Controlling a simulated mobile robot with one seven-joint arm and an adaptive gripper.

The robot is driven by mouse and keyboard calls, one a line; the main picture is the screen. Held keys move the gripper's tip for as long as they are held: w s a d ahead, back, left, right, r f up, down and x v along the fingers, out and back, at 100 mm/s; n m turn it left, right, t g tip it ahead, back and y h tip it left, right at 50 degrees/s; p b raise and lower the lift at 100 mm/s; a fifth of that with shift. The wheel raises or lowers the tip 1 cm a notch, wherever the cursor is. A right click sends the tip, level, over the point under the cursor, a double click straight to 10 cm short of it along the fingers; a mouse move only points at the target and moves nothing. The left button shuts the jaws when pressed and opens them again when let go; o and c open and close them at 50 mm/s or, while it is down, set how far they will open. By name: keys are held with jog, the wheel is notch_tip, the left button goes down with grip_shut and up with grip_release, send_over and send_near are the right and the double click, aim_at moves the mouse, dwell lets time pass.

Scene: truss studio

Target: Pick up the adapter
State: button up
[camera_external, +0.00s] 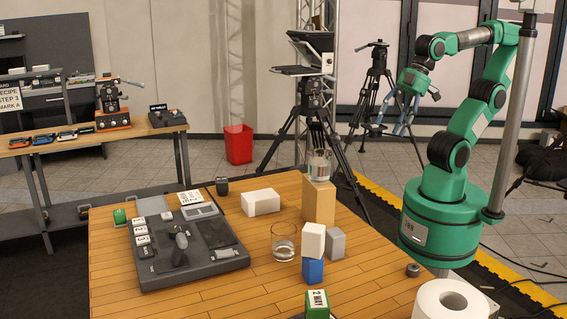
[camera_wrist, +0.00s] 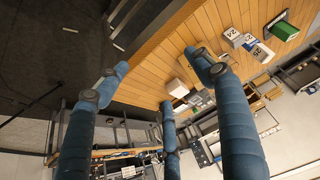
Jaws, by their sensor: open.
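I cannot tell for certain which thing is the adapter. A small dark object (camera_external: 222,186) stands at the table's back left edge, and a small grey ring-like piece (camera_external: 413,270) lies near the right edge; either may be it. My gripper (camera_external: 399,110) hangs in the air behind the table's right side, well away from everything on it. In the wrist view my gripper (camera_wrist: 152,78) shows blue fingers spread apart, with nothing between them.
The wooden table (camera_external: 195,292) holds a dark device tray (camera_external: 215,262), a white box (camera_external: 262,202), a glass (camera_external: 284,242), and a white cube (camera_external: 313,240) on a blue cube (camera_external: 313,270). Another glass (camera_external: 319,165) stands on a wooden block (camera_external: 319,203). A white roll (camera_external: 425,305) is front right.

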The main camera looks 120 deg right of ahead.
jog(key=shift+c, duration=0.2)
jog(key=w+d+r+g+p, duration=0.1)
jog(key=w+d+r+p, duration=0.1)
jog(key=w+r+p, duration=0.45)
jog(key=w+d+r+p, duration=0.1)
jog(key=w+d+r, duration=0.15)
jog(key=w, duration=0.65)
jog(key=m+g+p, duration=0.2)
jog(key=g+p, duration=0.3)
jog(key=p, duration=1.4)
send_over(222, 178)
notch_tip(222, 178, down, 17)
jog(key=shift+w+a+r+b, duration=0.1)
jog(key=shift+a+b, duration=0.05)
jog(key=shift+b, duration=0.15)
jog(key=shift+f+p, duration=0.35)
jog(key=shift+f, duration=3.95)
